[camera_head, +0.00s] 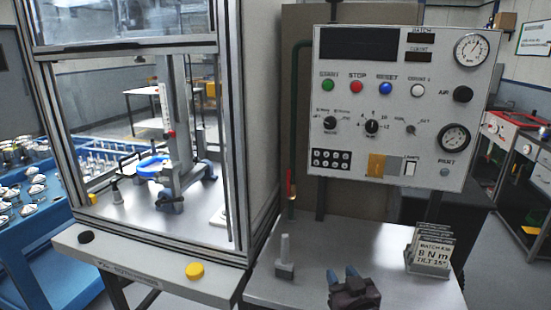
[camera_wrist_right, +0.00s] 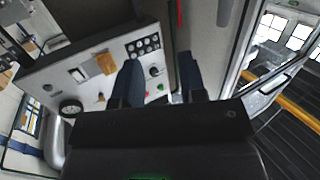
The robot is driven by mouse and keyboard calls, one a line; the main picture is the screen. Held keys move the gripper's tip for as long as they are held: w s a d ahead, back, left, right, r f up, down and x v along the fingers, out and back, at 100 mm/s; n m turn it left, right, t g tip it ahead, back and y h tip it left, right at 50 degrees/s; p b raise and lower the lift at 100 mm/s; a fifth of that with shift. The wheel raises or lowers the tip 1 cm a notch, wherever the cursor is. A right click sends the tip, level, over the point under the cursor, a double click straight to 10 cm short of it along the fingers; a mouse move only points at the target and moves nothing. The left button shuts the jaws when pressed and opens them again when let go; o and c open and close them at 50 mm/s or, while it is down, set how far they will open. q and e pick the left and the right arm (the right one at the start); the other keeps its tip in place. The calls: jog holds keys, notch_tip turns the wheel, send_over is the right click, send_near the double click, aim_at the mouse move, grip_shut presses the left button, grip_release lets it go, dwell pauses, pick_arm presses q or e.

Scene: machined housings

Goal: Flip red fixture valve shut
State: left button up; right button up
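The red valve handle (camera_head: 291,184) sits low on the dark green pipe (camera_head: 293,110) between the glazed cabinet and the control panel. It stands about upright, in line with the pipe, with a brass-coloured body below it. A red strip that looks like this handle shows at the top of the right wrist view (camera_wrist_right: 179,12). My right gripper (camera_head: 343,272) is at the bottom of the head view, in front of the valve, lower and to its right, apart from it. Its two blue fingers are spread with nothing between them, as the right wrist view (camera_wrist_right: 160,75) also shows. My left gripper is out of view.
The control panel (camera_head: 336,200) with buttons, knobs and gauges hangs right of the pipe. A grey post on a base (camera_head: 285,262) and a card holder (camera_head: 428,262) stand on the bench (camera_head: 400,292). The cabinet frame (camera_head: 236,150) is close left of the valve.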

jog(key=s+d+f+g+h, duration=0.1)
jog(key=s+d+f, duration=0.2)
jog(key=s+f, duration=0.3)
jog(key=s+d+f+g+h, duration=0.1)
jog(key=s+d+f, duration=0.3)
jog(key=s, duration=0.6)
jog(key=s+d+f+m+g, duration=0.1)
jog(key=s+d+f+g, duration=0.2)
jog(key=s+f, duration=0.6)
jog(key=shift+d+h, duration=0.4)
jog(key=shift+d, duration=0.2)
